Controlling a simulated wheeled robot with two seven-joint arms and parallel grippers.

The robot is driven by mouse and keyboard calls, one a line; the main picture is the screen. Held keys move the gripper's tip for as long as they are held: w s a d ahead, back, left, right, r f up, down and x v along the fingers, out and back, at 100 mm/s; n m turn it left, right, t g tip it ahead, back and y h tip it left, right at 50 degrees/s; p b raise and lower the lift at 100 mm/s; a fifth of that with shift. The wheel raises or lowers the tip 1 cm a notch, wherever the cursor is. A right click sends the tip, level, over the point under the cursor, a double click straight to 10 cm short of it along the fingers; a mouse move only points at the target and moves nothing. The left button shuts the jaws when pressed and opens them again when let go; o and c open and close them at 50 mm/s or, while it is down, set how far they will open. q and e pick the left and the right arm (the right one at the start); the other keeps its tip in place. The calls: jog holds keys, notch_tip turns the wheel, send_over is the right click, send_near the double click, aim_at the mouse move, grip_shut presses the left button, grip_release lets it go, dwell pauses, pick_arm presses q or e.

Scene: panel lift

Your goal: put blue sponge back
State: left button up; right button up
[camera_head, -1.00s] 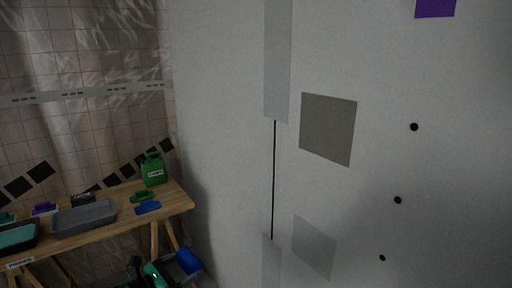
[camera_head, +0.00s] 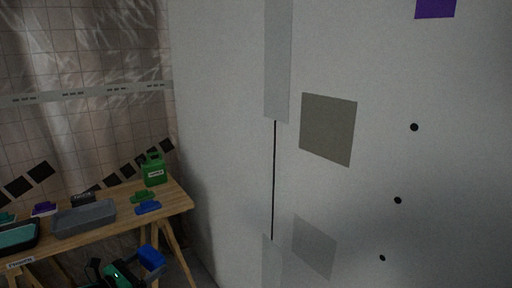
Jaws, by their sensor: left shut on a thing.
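My left gripper (camera_head: 134,268) shows at the bottom of the head view, in front of the wooden table and lower than its top. It is shut on a blue sponge (camera_head: 151,256), a block held at the gripper's right end. A flat blue piece (camera_head: 148,208) lies on the table near its right end, in front of a green piece (camera_head: 142,197). My right gripper is not in view.
The wooden table (camera_head: 178,199) also holds a grey tray (camera_head: 84,218), a dark tray with teal content (camera_head: 18,236), a purple item (camera_head: 44,209) and a green canister (camera_head: 154,170). A large pale wall panel (camera_head: 225,130) fills the right.

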aim_at(151, 262)
pick_arm(q)
jog(key=shift+s+d+r+n+t+y, duration=0.4)
jog(key=shift+s+d+r+y, duration=0.3)
jog(key=shift+s+r, duration=0.1)
jog(key=shift+s+d+r+n+t+y, duration=0.3)
jog(key=shift+s+r+n+t+y, duration=0.25)
jog(key=shift+s+y, duration=0.25)
jog(key=s+a+n+t+y, duration=0.2)
jog(key=s+n+y, duration=0.3)
jog(key=s+y, duration=0.3)
jog(key=d+f, duration=0.1)
jog(key=d, duration=0.9)
pick_arm(e)
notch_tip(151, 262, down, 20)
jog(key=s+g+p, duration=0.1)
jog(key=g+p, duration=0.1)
jog(key=p, duration=0.4)
pick_arm(q)
jog(key=s+r+p, duration=1)
jog(key=r, duration=0.3)
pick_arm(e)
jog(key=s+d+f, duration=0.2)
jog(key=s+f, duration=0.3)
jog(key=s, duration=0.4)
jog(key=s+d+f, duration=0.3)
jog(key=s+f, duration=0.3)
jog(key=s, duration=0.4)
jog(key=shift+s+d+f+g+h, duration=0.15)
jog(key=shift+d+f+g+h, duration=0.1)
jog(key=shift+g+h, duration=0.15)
